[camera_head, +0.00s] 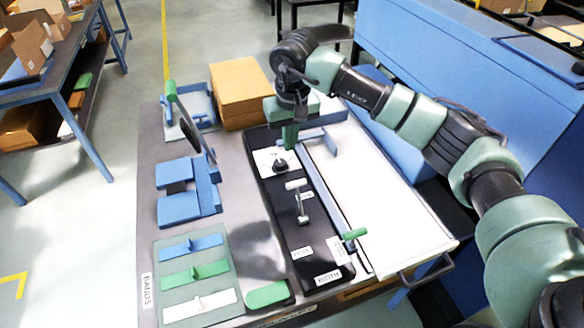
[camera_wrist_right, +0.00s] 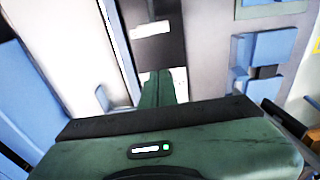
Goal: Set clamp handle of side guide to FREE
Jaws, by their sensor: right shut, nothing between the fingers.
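A small green handle (camera_head: 355,234), which looks like the clamp handle, sits at the near end of the long blue-grey side guide rail (camera_head: 331,187). A white label (camera_head: 338,249) lies beside it, its text too small to read surely. My right gripper (camera_head: 290,143) points down at the far end of the black panel, well away from the green handle. It is shut and empty, close to a black knob on a white plate (camera_head: 281,162). The wrist view shows its closed green fingers (camera_wrist_right: 164,86) over the panel. My left gripper is out of view.
The black panel (camera_head: 292,225) also carries a grey lever (camera_head: 302,206). A white tray (camera_head: 390,215) lies to the right. Blue blocks (camera_head: 188,190), a board with coloured bars (camera_head: 195,272) and cardboard boxes (camera_head: 240,92) stand to the left and back.

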